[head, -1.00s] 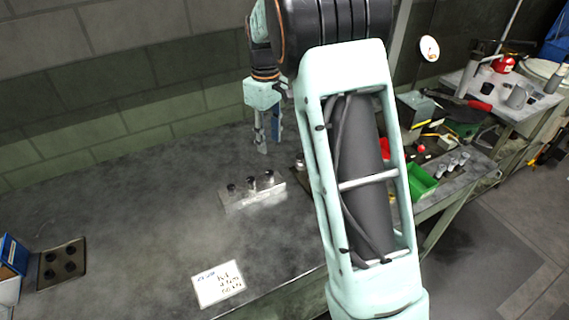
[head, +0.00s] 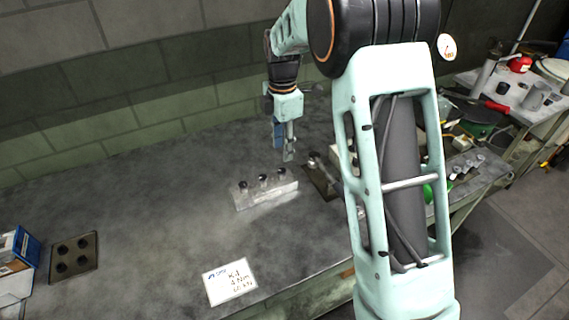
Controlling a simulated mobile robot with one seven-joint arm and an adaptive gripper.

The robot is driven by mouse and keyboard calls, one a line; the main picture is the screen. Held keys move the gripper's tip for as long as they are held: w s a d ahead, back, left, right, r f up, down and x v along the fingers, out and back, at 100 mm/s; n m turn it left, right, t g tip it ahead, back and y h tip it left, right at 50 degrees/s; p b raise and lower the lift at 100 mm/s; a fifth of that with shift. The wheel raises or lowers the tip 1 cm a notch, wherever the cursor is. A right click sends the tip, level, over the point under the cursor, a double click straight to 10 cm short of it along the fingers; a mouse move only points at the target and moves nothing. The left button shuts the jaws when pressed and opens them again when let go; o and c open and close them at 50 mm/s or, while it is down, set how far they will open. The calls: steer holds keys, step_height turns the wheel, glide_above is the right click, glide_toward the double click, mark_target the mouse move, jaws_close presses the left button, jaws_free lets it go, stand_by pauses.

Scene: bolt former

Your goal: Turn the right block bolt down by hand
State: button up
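A light metal block (head: 266,196) stands on the grey bench, with three dark-headed bolts in a row along it. The right block bolt (head: 282,173) is at the end nearest my gripper. My gripper (head: 289,157) points down in the head view, just above and slightly right of that bolt in the picture. A visible gap separates the fingertips from the bolt head. I see nothing held, but the fingers overlap from this angle, so their opening is unclear.
A dark fixture (head: 322,182) sits right of the block, partly behind my arm. A handwritten card (head: 230,282) lies near the bench's front edge. A dark plate with holes (head: 73,256) and a blue box (head: 18,250) are at left. The bench between is clear.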

mark_target(283, 170)
step_height(283, 170, down, 8)
steer(key=shift+r+p, duration=0.2)
steer(key=shift+p, duration=0.1)
steer(key=shift+c, duration=0.5)
jaws_close()
